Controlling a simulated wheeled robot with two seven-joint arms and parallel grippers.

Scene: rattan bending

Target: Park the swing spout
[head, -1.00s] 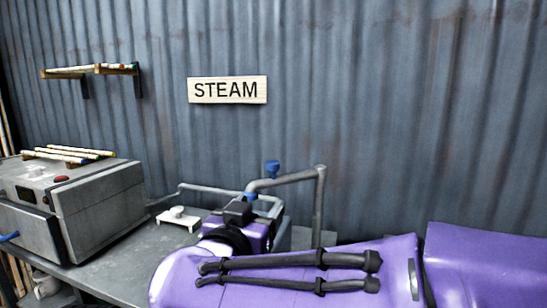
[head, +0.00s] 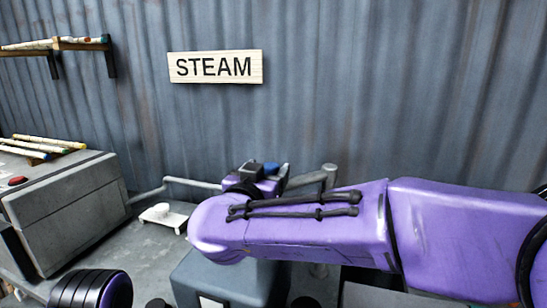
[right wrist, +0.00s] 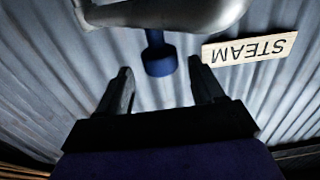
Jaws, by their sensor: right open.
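The swing spout is a grey pipe (head: 308,179) behind my right arm, in the head view; my arm hides much of it. A blue knob (head: 271,168) shows beside my right gripper (head: 266,173). In the right wrist view, which is upside down, the blue knob (right wrist: 157,57) sticks out from the curved grey pipe (right wrist: 165,12). The two dark fingers of my right gripper (right wrist: 159,66) are open, one on each side of the knob's end, with gaps on both sides. My left gripper is not in view.
A grey steam box (head: 75,205) with bamboo sticks on top stands at the left. A small white stand (head: 163,216) sits on the bench (head: 140,250). A blue-grey box (head: 230,280) is below my right arm. A STEAM sign (head: 215,67) hangs on the corrugated wall.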

